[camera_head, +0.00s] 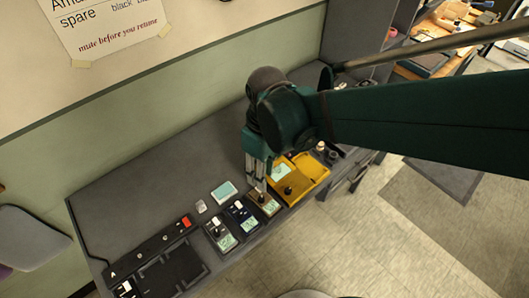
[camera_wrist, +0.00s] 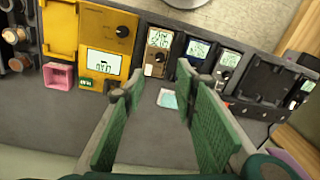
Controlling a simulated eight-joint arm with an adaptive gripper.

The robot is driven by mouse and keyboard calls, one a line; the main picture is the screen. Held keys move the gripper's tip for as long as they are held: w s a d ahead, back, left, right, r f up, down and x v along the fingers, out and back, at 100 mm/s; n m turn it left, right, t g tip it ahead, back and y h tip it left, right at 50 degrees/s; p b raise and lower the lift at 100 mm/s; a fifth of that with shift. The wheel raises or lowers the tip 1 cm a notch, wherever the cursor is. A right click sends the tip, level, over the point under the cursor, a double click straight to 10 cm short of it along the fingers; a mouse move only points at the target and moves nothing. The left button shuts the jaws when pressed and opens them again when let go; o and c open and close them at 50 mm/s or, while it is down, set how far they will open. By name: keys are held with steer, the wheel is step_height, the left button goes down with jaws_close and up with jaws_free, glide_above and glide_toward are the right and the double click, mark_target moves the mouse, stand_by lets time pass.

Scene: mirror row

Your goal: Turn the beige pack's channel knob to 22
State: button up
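The beige pack (camera_wrist: 149,68) stands in a row of packs, between a yellow unit and a navy pack. Its lit display (camera_wrist: 159,40) has digits too small to read surely. Its dark channel knob (camera_wrist: 160,57) sits on the pack's face below the display in the wrist view. In the head view the beige pack (camera_head: 267,209) is partly behind my fingers. My gripper (camera_head: 260,178) points down at it. In the wrist view my gripper (camera_wrist: 160,76) has its green-padded fingers apart with nothing between them, and the knob shows just beyond the fingertips. Contact cannot be told.
The yellow unit (camera_wrist: 122,48) and navy pack (camera_wrist: 190,62) stand close on either side. A grey pack (camera_wrist: 224,76) and a black tray (camera_wrist: 262,82) lie farther right. A pale teal card (camera_wrist: 167,98) lies on the grey bench. A pink box (camera_wrist: 58,75) is at left.

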steer(key=m+p, duration=0.4)
steer(key=m, duration=0.4)
glide_above(261, 198)
steer(key=shift+t, duration=0.3)
step_height(261, 198, down, 4)
steer(key=shift+f, duration=0.1)
steer(key=shift+f, duration=0.15)
steer(key=shift+f+b, duration=0.75)
steer(key=shift+f, duration=3)
steer(key=c, duration=0.9)
